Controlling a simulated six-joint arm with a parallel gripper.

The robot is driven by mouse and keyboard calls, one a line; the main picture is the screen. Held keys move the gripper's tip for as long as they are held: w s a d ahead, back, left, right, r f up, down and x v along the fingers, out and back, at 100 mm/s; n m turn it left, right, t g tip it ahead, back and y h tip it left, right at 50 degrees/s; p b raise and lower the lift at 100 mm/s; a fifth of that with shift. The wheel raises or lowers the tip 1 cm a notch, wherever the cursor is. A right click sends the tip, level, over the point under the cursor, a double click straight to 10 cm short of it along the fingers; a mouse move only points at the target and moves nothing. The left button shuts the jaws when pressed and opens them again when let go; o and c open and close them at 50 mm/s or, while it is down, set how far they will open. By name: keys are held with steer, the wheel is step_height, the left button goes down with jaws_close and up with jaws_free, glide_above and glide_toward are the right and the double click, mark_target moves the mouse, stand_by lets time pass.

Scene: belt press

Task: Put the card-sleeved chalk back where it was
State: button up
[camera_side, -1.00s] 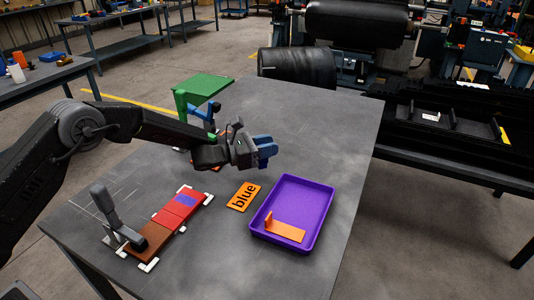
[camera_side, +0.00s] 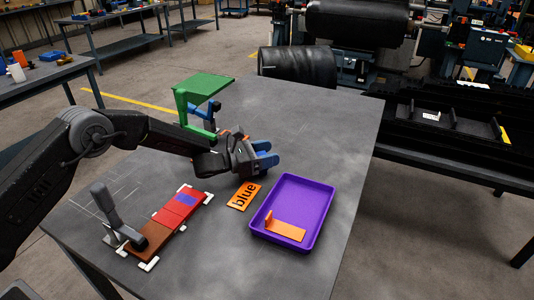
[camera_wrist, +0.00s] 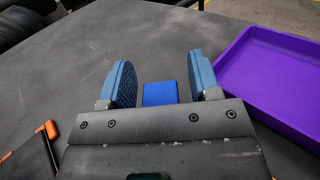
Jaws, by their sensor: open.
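My gripper (camera_side: 266,154) is open, with blue fingers, over the table behind the orange card and the purple tray. In the wrist view my gripper (camera_wrist: 161,80) has its two fingers apart, with a plain bright blue block (camera_wrist: 160,93) showing between them. Clear gaps show on both sides of the block. It may be the chalk, but I cannot make out a card sleeve. In the side view the block cannot be told apart from the blue fingers. An orange card (camera_side: 243,196) marked "blue" lies flat on the table.
A purple tray (camera_side: 324,187) holds an orange L-shaped piece (camera_side: 286,231). A red and brown strip (camera_side: 165,217) lies between white corner marks beside a grey clamp (camera_side: 110,212). A green stand (camera_side: 206,88) is behind my arm. An orange-cornered dark fixture (camera_wrist: 30,157) shows in the wrist view.

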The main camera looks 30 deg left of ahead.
steer(key=shift+r, duration=0.1)
steer(key=shift+s+a, duration=0.1)
steer(key=shift+a, duration=0.05)
steer(key=v, duration=1.1)
steer(key=shift+s+a+r, duration=0.1)
steer(key=shift+s+a, duration=0.1)
steer(key=shift+s, duration=0.05)
steer(key=a+r+n+t+y, duration=0.2)
steer(key=a+r+n+y, duration=0.2)
steer(key=r+n+y, duration=0.5)
steer(key=s+a+r+n+g+y, duration=0.3)
steer(key=s+r+n, duration=0.45)
steer(key=n, duration=0.65)
steer(key=s+n+g, duration=0.6)
steer(key=s+n, duration=1.6)
steer(key=s, duration=0.6)
steer(key=shift+r+y, duration=0.25)
steer(key=shift+y, duration=0.15)
